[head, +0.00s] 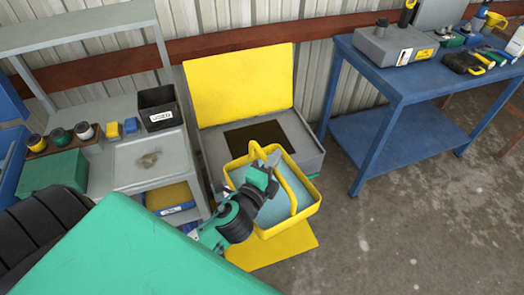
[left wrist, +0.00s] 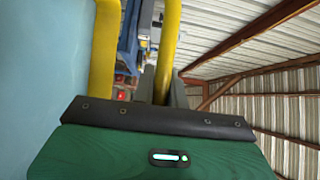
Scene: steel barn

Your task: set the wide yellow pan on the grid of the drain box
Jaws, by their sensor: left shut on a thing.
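The wide yellow pan (head: 310,207) has a yellow rim, a pale blue inside and a handle (head: 289,195) arching across it. My left gripper (head: 265,160) is shut on the handle near the pan's far side. In the left wrist view the yellow handle (left wrist: 166,50) runs between the fingers, with the pan's rim (left wrist: 103,50) to its left. The drain box (head: 217,150) is grey with a raised yellow lid (head: 240,82). Its dark grid (head: 250,137) shows behind the pan, which overlaps the box's front in the picture. My right gripper is out of view.
A grey bench (head: 125,180) with a black bin (head: 158,107) stands close left of the box. A blue table (head: 395,85) with tools stands at the right. A yellow sheet (head: 270,250) shows below the pan. The concrete floor at the right is clear.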

